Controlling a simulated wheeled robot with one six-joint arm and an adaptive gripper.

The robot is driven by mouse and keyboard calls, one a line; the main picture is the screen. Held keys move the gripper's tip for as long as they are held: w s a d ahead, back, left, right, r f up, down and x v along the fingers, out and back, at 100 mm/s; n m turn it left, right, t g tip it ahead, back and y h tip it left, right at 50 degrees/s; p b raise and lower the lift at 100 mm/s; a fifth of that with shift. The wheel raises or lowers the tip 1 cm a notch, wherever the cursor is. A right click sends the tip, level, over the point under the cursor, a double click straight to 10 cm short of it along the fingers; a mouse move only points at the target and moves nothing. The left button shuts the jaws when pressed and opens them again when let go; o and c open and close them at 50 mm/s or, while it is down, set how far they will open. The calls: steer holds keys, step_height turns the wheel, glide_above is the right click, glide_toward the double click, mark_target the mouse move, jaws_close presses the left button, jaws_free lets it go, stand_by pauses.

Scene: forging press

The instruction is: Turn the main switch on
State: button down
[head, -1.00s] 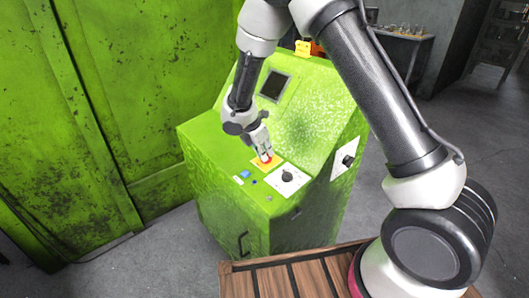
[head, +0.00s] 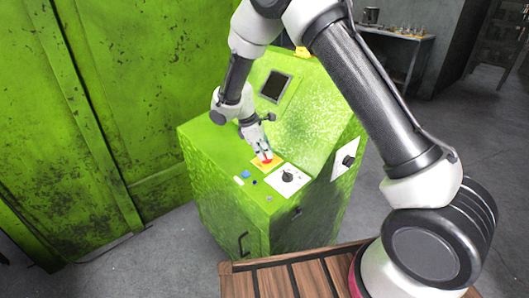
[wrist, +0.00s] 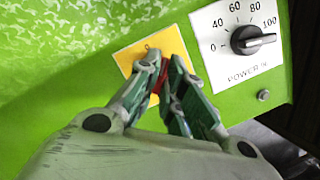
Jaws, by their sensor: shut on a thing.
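A red knob (wrist: 157,76) sits on a yellow square plate (wrist: 130,58) on top of the green control cabinet. Its yellow plate also shows in the head view (head: 258,166), with a little red visible at my fingertips. My gripper (wrist: 160,84) is shut on the red knob, with one finger on each side of it. The fingers hide much of the knob. I cannot read any marking on the yellow plate, so I cannot tell the knob's setting. In the head view, my gripper (head: 266,156) reaches down to the plate from above.
A black dial (wrist: 252,40) on a white plate marked 0 to 100 is close to the right of the yellow plate. Another black knob (head: 348,161) is on the cabinet's right side. A blue button (head: 245,174) is nearby. A dark screen (head: 275,86) is above.

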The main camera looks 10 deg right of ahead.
steer(key=m+g, duration=0.1)
steer(key=m, duration=0.4)
steer(key=shift+d+f+m, duration=0.1)
steer(key=shift+m, duration=0.2)
steer(key=shift+m+g+y, duration=0.4)
steer(key=shift+m+y, duration=0.3)
steer(key=shift+m, duration=1.4)
steer(key=c, duration=1.5)
jaws_free()
steer(key=shift+c, duration=0.2)
